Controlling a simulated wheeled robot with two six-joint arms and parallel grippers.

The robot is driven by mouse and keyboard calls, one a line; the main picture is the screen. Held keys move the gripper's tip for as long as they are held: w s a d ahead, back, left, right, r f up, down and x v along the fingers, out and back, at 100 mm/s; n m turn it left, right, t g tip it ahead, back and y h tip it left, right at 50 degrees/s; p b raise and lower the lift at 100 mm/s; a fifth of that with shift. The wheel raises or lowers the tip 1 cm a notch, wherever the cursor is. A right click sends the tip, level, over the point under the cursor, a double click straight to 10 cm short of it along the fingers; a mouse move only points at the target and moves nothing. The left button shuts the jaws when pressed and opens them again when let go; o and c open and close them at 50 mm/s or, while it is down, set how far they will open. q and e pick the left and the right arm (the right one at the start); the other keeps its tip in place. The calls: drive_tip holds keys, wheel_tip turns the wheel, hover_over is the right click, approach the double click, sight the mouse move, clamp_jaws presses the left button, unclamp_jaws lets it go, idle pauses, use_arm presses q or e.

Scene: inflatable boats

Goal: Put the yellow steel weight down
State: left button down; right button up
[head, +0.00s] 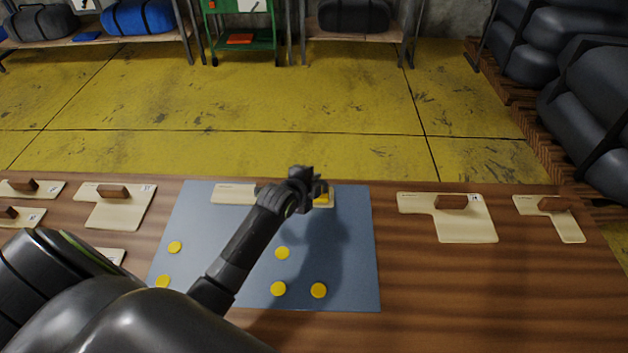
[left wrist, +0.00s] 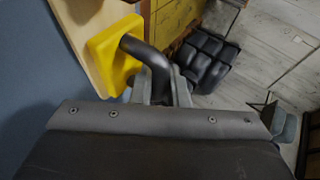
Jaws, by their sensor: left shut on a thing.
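The yellow steel weight (head: 322,198) shows in the head view at the far edge of the blue-grey mat (head: 215,260), partly hidden by my left gripper (head: 308,183). In the left wrist view the weight (left wrist: 106,46) is a yellow block with a dark bent handle (left wrist: 150,62). My left gripper (left wrist: 165,88) is shut on that handle. The weight is over or on the right end of a cream template (head: 233,194); I cannot tell whether it touches. My right gripper is not in view.
Several yellow discs (head: 282,253) lie on the mat. Cream templates with brown blocks lie on the wooden table, to the right (head: 465,228) and left (head: 118,212). Bare table lies right of the mat. Shelves stand beyond the yellow floor.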

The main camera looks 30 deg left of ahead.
use_arm(q)
drive_tip(key=shift+r, duration=0.1)
drive_tip(key=c, duration=1.9)
unclamp_jaws()
drive_tip(key=shift+f, duration=0.2)
drive_tip(key=o, duration=0.5)
drive_tip(key=shift+s, duration=0.1)
drive_tip(key=shift+r, duration=0.15)
drive_tip(key=v, duration=1.2)
drive_tip(key=shift+d, duration=0.1)
